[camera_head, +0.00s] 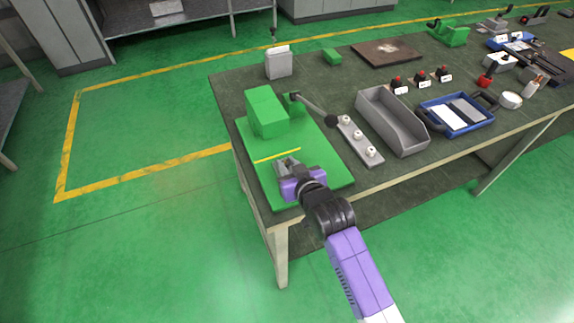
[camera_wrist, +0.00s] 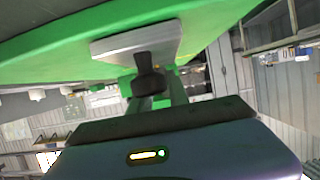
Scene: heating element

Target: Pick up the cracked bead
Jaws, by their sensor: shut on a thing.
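My gripper (camera_head: 287,169) is low over the front of the green press base (camera_head: 330,178), near a yellow strip (camera_head: 277,156). In the wrist view, my gripper (camera_wrist: 153,100) is shut on a small dark piece (camera_wrist: 148,76) in front of a grey plate (camera_wrist: 118,46) on the green surface. I cannot see a crack in this piece, nor tell whether it is clear of the plate. In the head view the fingers hide it. A grey strip (camera_head: 346,124) to the right carries white bead-like pieces (camera_head: 371,152).
The green press block (camera_head: 266,112) and its lever with a black knob (camera_head: 331,122) stand just beyond my gripper. A grey open bin (camera_head: 391,121) and a blue tray (camera_head: 456,113) are to the right. The table's left and front edges are close.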

